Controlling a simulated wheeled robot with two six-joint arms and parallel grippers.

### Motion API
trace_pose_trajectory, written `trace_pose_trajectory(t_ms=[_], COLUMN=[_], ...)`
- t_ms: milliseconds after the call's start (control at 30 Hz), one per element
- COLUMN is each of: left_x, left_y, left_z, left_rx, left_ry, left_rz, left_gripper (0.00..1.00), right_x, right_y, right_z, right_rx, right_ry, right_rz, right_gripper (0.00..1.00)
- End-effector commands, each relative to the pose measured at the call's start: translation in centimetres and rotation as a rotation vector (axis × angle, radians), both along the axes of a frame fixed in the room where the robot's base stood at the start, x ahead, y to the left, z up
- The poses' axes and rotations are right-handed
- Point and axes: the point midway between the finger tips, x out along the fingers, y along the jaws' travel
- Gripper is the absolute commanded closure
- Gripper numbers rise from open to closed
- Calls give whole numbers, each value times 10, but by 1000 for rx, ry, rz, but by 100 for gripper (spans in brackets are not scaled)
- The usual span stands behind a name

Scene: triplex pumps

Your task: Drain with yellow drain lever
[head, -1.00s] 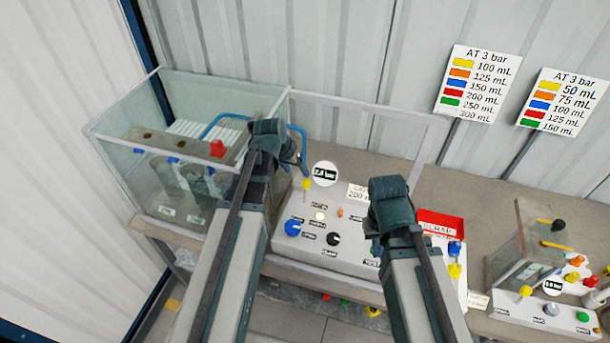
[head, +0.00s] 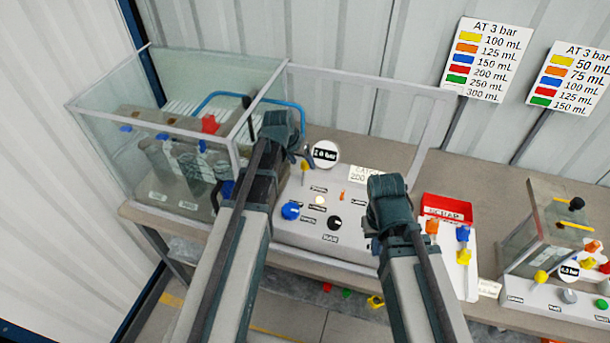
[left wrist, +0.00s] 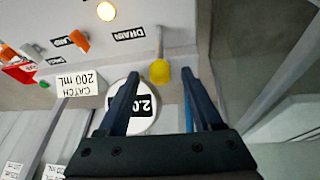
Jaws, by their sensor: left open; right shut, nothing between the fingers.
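The yellow drain lever (head: 305,167) stands on the back left of the grey control panel (head: 290,236). In the left wrist view the yellow knob (left wrist: 159,71) shows on its thin stem beside the DRAIN label (left wrist: 127,35). My left gripper (head: 303,158) is open at the lever. In the wrist view the knob appears between the two fingertips (left wrist: 160,76), with a gap on each side; I cannot tell whether it is level with them in depth. My right gripper (head: 370,238) is shut and empty over the panel's right part.
A round gauge (head: 325,154) reading about 2.0 bar stands right behind the lever. A glass tank (head: 110,110) is at left. A CATCH 200 mL card (left wrist: 76,83) and a red tray (head: 447,208) lie to the right. A smaller pump unit (head: 555,235) stands further right.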

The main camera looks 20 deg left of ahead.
Motion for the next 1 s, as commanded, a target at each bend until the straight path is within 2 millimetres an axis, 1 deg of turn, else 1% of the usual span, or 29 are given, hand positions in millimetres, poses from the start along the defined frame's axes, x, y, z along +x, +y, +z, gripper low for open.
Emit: trace_pose_trajectory(t_ms=[33, 100, 233, 367, 633, 667, 700, 767, 800, 867, 1000], left_x=[4, 8, 14, 16, 17, 17, 17, 17, 17, 17, 16], left_y=[-1, -3, -5, -6, -7, -7, -7, -7, -7, -7, -7], left_z=[-15, -25, -38, -43, -42, -42, -42, -42, -42, -42, -42], left_rx=[0, 0, 1, 1, 0, 0, 0, 0, 0, 0, 0], left_ry=[0, 0, 0, 0, 0, 0, 0, 0, 0, 0, 0], left_rz=[-1, -1, -1, 0, 0, 0, 0, 0, 0, 0, 0], left_gripper=[33, 33, 33, 33, 33, 37, 44, 55, 62, 73, 98], right_x=[0, 0, 0, 0, 0, 0, 0, 0, 0, 0, 0], right_y=[0, 0, 0, 0, 0, 0, 0, 0, 0, 0, 0], right_z=[-15, -25, -38, -43, -42, -42, -42, -42, -42, -42, -42], right_rx=[0, 0, 0, 0, 0, 0, 0, 0, 0, 0, 0], right_ry=[0, 0, 0, 0, 0, 0, 0, 0, 0, 0, 0], right_rz=[0, 0, -1, -2, -2, -2, -2, -2, -2, -2, -2], right_gripper=[100, 100, 100, 100, 100, 100, 100, 100, 100, 100, 100])
